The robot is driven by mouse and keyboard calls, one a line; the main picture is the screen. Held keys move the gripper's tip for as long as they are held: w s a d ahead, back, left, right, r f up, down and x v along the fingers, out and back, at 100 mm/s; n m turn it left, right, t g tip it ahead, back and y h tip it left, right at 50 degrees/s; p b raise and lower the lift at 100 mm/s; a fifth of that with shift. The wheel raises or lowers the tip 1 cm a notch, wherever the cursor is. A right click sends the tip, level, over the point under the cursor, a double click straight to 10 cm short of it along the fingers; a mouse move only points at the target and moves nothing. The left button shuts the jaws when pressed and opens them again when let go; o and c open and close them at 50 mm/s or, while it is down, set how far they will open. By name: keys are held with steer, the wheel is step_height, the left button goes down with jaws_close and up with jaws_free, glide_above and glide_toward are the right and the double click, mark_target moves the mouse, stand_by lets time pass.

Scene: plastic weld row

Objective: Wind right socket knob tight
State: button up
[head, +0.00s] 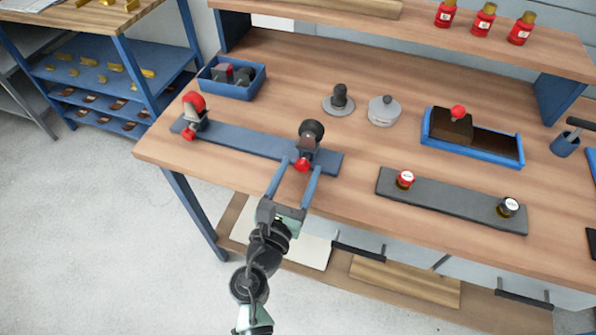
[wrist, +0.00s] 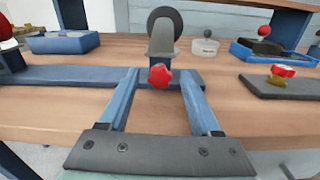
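A blue-grey bar (head: 247,145) on the bench carries two sockets. The right socket (head: 308,143) holds a dark round disc and has a red lobed knob (head: 302,165) on its front; the knob also shows in the wrist view (wrist: 159,76). My gripper (head: 300,168) is open, with one blue finger on each side of this knob. In the wrist view, my gripper (wrist: 159,83) shows a gap between each finger and the knob. The left socket (head: 193,118) holds a red disc and has its own red knob (head: 188,134).
A blue bin (head: 231,88) stands behind the bar. Right of it are a dark-handled piece (head: 340,99), a round grey pot (head: 382,111) and a blue tray (head: 474,153). A dark bar (head: 450,201) with two capped pieces lies at front right. The bench front edge is below my gripper.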

jaws_close()
stand_by(0.3)
steer(key=m+b, duration=0.2)
steer(key=m, duration=0.1)
steer(key=shift+f+m, duration=0.1)
steer(key=shift+m, duration=0.3)
steer(key=shift+m+b, duration=0.95)
steer(key=shift+m, duration=0.95)
steer(key=shift+o, duration=0.4)
jaws_free()
